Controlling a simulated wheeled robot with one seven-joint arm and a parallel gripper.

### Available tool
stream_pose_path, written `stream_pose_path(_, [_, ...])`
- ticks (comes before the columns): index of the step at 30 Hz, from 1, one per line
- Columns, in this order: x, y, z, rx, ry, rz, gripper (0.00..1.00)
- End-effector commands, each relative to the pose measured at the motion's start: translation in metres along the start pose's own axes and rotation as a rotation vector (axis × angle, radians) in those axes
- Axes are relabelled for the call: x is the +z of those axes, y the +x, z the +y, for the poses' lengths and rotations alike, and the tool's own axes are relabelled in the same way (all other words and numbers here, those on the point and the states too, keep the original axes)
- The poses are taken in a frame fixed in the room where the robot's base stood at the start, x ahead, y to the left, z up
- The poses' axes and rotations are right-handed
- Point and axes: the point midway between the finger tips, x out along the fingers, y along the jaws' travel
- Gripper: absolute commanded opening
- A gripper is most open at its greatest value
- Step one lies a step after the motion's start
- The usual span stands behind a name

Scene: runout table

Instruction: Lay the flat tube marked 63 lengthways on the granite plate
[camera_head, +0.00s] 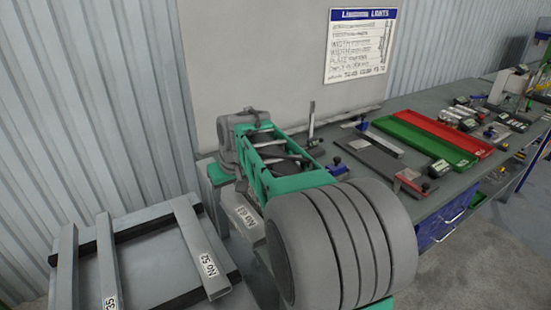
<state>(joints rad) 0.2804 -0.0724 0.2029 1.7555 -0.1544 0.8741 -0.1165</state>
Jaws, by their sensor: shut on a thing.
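A grey flat tube (243,219) with a label that starts "No 6" shows its near end beside my arm; the last digit is hard to read. My gripper (237,184) is mostly behind my own green and grey arm links. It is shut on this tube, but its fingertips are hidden. The tube's far part is hidden too. What looks like the granite plate (366,169) is a dark grey slab on the bench, right of my arm.
At the lower left, a stand (158,232) with dark bars carries grey tubes, one marked No 52 (199,245) and another 35 (107,270). On the bench (395,106) are a green tray (422,142), a red tray (447,131) and small blue-topped tools. A lettered board (360,46) hangs behind.

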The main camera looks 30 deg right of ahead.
Motion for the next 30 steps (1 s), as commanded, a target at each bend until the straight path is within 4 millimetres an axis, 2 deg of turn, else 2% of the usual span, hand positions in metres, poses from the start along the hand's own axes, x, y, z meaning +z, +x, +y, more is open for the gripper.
stream_pose_path(1, [-0.012, -0.004, 0.03, 0.006, 0.016, -0.001, 0.0])
stream_pose_path(6, [-0.029, 0.001, 0.118, 0.012, 0.027, 0.002, 0.0])
stream_pose_path(10, [-0.029, 0.003, 0.16, 0.016, 0.029, 0.005, 0.0])
stream_pose_path(12, [-0.029, 0.003, 0.17, 0.017, 0.026, 0.006, 0.0])
stream_pose_path(15, [-0.028, 0.004, 0.175, 0.017, 0.025, 0.008, 0.0])
stream_pose_path(27, [-0.023, 0.004, 0.175, 0.019, 0.026, 0.01, 0.0])
stream_pose_path(30, [-0.02, 0.013, 0.175, 0.018, 0.026, 0.009, 0.0])
